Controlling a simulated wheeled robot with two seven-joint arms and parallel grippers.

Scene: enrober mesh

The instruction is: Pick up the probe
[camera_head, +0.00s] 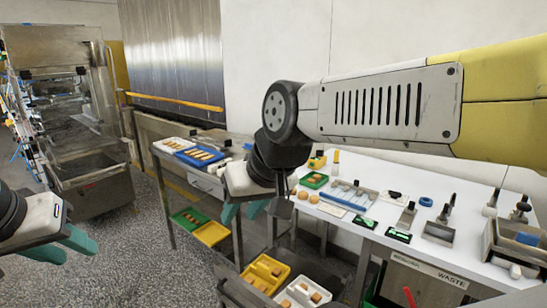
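I cannot pick out the probe for certain. A small yellow and dark device (317,161) lies at the back left of the white table, beside an upright orange-and-white item (336,157); either is too small to name surely. My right gripper (242,212) has teal fingers pointing down, apart, at the left end of the white table. Nothing clear shows between them, and my arm hides part of the table behind it. My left gripper (66,246) is at the lower left over the floor, its teal fingers apart and empty, far from the table.
The white table (465,197) holds a green tray (314,180), a rack of slim tools (352,194), metal scrapers (406,215) and a metal bin (518,245). Yellow (265,273) and white (303,293) trays sit below. A side bench (205,181) and a machine (92,185) stand left.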

